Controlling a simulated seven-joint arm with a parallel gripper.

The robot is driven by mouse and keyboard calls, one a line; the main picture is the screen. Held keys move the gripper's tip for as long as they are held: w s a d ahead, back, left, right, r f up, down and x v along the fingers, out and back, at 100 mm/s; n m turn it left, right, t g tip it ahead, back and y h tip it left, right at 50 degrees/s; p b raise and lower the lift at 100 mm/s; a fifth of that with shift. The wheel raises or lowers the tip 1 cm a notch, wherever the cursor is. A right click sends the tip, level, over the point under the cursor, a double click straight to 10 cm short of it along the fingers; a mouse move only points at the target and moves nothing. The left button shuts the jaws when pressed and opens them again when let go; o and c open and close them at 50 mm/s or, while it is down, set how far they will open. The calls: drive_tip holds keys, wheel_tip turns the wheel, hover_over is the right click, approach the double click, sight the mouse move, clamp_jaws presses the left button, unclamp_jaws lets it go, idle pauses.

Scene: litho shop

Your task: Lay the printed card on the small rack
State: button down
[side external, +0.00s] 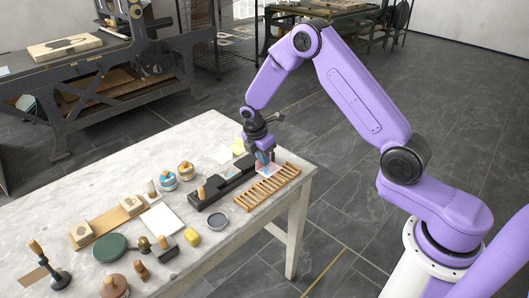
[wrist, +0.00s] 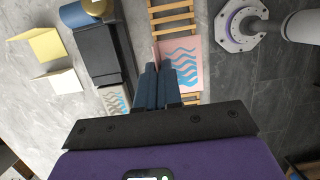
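The printed card (wrist: 188,58) is pink with blue wavy lines. In the wrist view it lies over the slats of the small wooden rack (wrist: 172,18), near one end. In the side view the card (side external: 266,171) is at the far end of the rack (side external: 281,180), partly behind my gripper (side external: 262,163). My gripper (wrist: 160,68) points down at the card's left side in the wrist view. Its dark fingers are close together, with a narrow pink upright edge of the card between them. The fingers hide part of the card, and I cannot tell whether it rests fully on the slats.
A long black block (side external: 226,185) stands beside the rack; a similar wave print (wrist: 113,99) lies by it in the wrist view. The table's edge runs close to the rack.

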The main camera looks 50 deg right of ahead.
sight(263, 171)
drive_tip(key=shift+a+x, duration=0.25)
drive_tip(key=shift+x, duration=0.7)
drive_tip(key=shift+a+x, duration=0.2)
drive_tip(key=shift+x, duration=0.8)
drive_tip(key=shift+a+x, duration=0.25)
drive_tip(key=shift+x, duration=0.7)
drive_tip(key=shift+f, duration=0.35)
drive_tip(key=c, duration=1.2)
unclamp_jaws()
drive_tip(key=c, duration=0.3)
drive_tip(key=shift+d+v, duration=0.25)
drive_tip(key=shift+v, duration=0.7)
drive_tip(key=shift+d+v, duration=0.2)
drive_tip(key=shift+v, duration=0.8)
drive_tip(key=shift+d+v, duration=0.25)
drive_tip(key=shift+v, duration=0.7)
drive_tip(key=shift+r, duration=0.2)
